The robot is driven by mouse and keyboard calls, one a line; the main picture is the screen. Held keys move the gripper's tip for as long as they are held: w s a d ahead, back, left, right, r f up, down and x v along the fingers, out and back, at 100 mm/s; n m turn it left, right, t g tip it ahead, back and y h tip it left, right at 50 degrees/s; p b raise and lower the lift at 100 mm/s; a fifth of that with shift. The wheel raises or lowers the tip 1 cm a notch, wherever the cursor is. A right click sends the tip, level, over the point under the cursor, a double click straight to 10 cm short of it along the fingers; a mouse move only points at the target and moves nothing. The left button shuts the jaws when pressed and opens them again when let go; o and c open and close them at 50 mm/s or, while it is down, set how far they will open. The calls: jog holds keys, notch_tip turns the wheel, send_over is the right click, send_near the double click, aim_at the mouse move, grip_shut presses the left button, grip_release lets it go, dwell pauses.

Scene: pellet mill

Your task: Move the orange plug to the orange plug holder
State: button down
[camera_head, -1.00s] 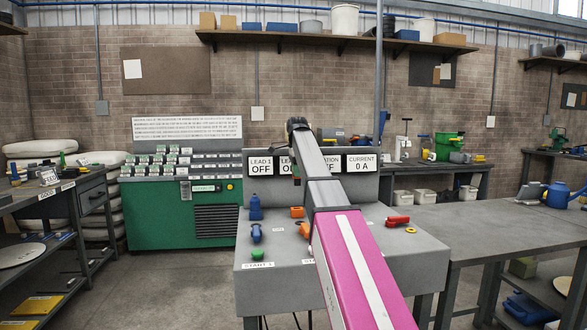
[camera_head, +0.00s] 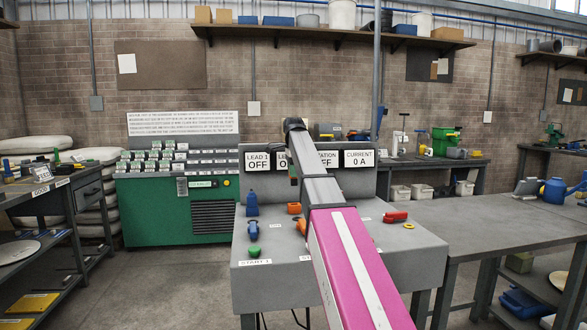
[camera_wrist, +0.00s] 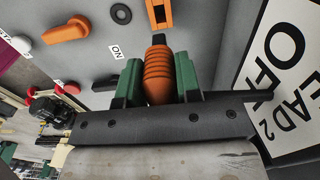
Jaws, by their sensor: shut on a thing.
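In the wrist view, my gripper (camera_wrist: 158,85) has its green fingers on both sides of the ribbed orange plug (camera_wrist: 158,68) and is shut on it. An orange part with a dark slot (camera_wrist: 159,14), which looks like the orange plug holder, lies on the grey panel just beyond the plug's tip. A small gap seems to show between them. In the head view, my arm crosses the console and largely hides the gripper and held plug. An orange piece (camera_head: 295,208) shows on the console top left of my arm; I cannot tell which part it is.
The wrist view shows an orange knob (camera_wrist: 66,29), a dark ring (camera_wrist: 121,13) and a LEAD 2 OFF sign (camera_wrist: 282,60) close by. On the console, a blue plug (camera_head: 252,205), green button (camera_head: 254,250) and red part (camera_head: 395,217) stand around my arm.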

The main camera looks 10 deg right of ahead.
aim_at(294, 185)
jog(key=shift+f, duration=2.4)
jog(key=shift+f, duration=0.15)
jog(key=shift+f, duration=0.35)
jog(key=shift+f, duration=0.1)
jog(key=shift+f, duration=0.6)
jog(key=shift+f, duration=0.25)
jog(key=shift+f, duration=1.5)
jog(key=shift+f, duration=0.15)
